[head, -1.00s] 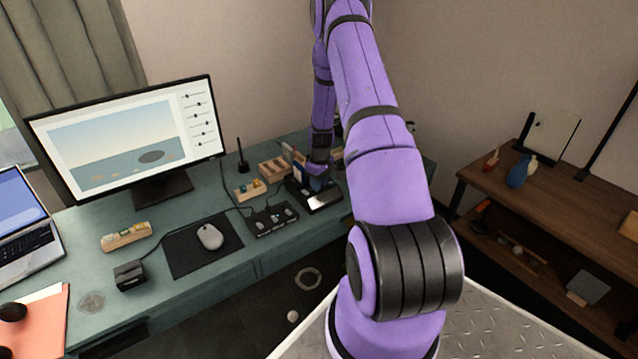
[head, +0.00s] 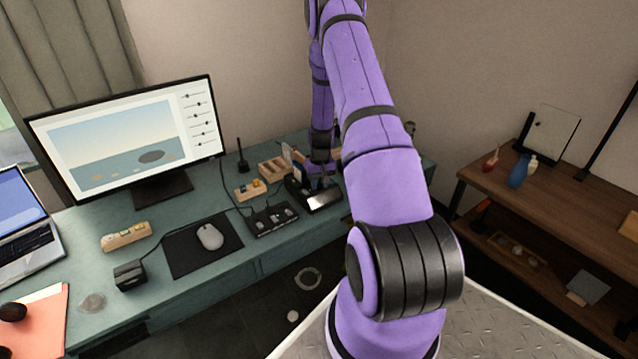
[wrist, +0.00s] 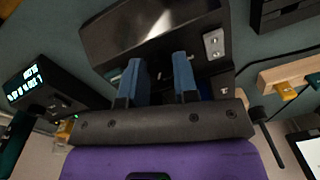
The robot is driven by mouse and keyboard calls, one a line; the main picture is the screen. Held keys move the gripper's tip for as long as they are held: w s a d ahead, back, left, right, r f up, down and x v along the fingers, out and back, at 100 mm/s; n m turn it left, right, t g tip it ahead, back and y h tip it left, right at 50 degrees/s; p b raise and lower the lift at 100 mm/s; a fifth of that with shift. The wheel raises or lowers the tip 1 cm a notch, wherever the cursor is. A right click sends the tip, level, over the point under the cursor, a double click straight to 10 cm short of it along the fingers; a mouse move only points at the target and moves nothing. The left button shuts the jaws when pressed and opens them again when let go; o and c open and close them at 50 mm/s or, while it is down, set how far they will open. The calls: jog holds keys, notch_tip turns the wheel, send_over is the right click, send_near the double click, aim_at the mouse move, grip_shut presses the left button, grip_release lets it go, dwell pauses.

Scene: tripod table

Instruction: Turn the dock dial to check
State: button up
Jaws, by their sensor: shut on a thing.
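The dock (head: 322,200) is a black unit with a shiny slanted front, on the teal desk near its right end. In the wrist view its dark body (wrist: 110,32) fills the top middle, with a small metal plate at its right side. My gripper (wrist: 157,68) reaches the dock with two blue fingers a short gap apart, shut on the dial. The dial is dark between the fingertips and mostly hidden, so its setting cannot be read. In the head view my gripper (head: 319,180) is small and partly hidden at the dock.
A black box with sockets (head: 272,219) and wooden trays (head: 275,168) stand close left of the dock. A small lit display (wrist: 25,84) shows left in the wrist view. The monitor (head: 130,135), mouse (head: 210,237) and cables are farther left.

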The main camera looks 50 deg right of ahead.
aim_at(321, 185)
jog(key=shift+m, duration=0.5)
jog(key=o, duration=0.6)
jog(key=shift+o, duration=0.2)
notch_tip(321, 185, up, 11)
jog(key=shift+s+d, duration=0.2)
jog(key=shift+f, duration=0.1)
